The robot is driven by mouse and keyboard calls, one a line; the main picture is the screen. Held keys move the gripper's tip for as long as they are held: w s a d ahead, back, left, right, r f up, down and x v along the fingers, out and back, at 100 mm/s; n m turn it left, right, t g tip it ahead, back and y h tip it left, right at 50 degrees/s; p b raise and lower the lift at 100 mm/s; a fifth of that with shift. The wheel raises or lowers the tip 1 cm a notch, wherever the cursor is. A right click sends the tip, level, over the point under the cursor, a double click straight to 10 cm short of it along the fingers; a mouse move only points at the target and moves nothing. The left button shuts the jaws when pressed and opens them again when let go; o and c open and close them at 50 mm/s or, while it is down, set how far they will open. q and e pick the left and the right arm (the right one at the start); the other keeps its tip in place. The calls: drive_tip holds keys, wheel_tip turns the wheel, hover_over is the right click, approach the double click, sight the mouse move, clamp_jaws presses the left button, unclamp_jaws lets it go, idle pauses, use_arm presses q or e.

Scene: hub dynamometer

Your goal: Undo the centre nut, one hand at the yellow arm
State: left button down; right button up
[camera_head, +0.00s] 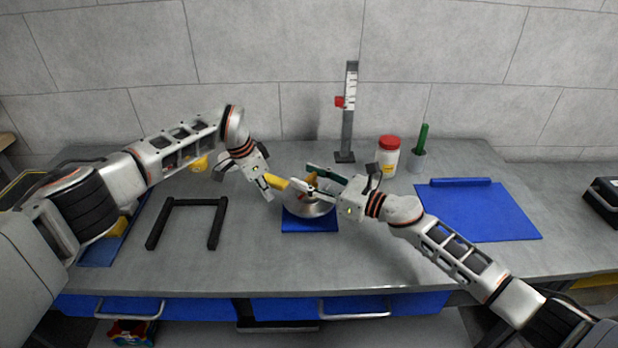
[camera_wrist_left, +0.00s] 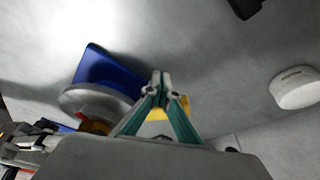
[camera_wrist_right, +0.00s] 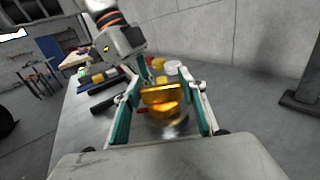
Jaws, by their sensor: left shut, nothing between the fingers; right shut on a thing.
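The dynamometer hub is a silver disc (camera_head: 309,209) on a blue base plate (camera_head: 311,225) in the middle of the bench. The yellow arm (camera_head: 276,182) sticks out from the hub to the left. My left gripper (camera_head: 269,195) is shut and empty close by the yellow arm; whether they touch is unclear. In the left wrist view its closed fingertips (camera_wrist_left: 160,84) stand in front of a bit of yellow. My right gripper (camera_head: 313,188) is at the hub's centre, its fingers on either side of a gold nut (camera_wrist_right: 160,97), shut on it. The fingers partly hide the nut in the head view.
A black U-shaped frame (camera_head: 191,201) lies to the left. Behind the hub stand a scaled post (camera_head: 349,115), a red-lidded jar (camera_head: 388,157) and a cup with a green stick (camera_head: 419,159). A blue mat (camera_head: 478,214) lies clear at right.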

drive_tip(key=shift+r, duration=0.15)
idle(0.7)
drive_tip(key=o, duration=1.1)
drive_tip(key=shift+o, duration=0.2)
drive_tip(key=v, duration=1.2)
